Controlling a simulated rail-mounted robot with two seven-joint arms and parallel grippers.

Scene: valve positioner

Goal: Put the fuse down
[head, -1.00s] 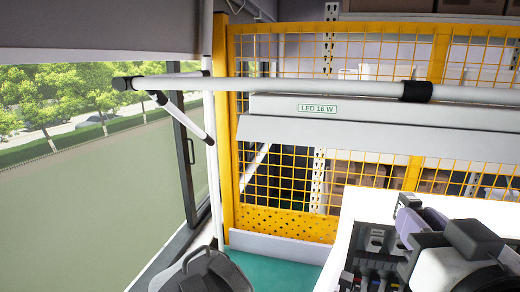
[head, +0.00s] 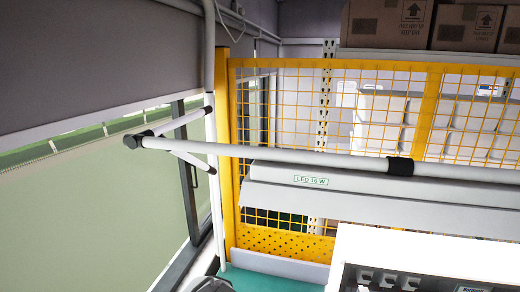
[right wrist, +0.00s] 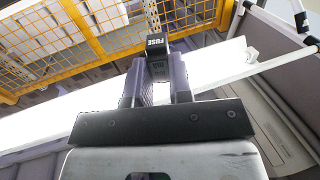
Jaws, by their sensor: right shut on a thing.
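The fuse (right wrist: 156,44) is a small black piece with white "FUSE" lettering, seen at the upper middle of the right wrist view. My right gripper (right wrist: 158,70) is shut on it between two grey-purple fingers. The fuse sticks out past the fingertips; its lower part is hidden between them. Nothing is seen touching the fuse's free end. Neither gripper shows in the head view.
A white-edged panel (head: 372,240) with small devices inside stands at the lower right. A lamp marked LED 16 W (head: 310,181) hangs under a white pole (head: 290,156). Behind is a yellow mesh fence (head: 290,100); a window (head: 90,200) is at left.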

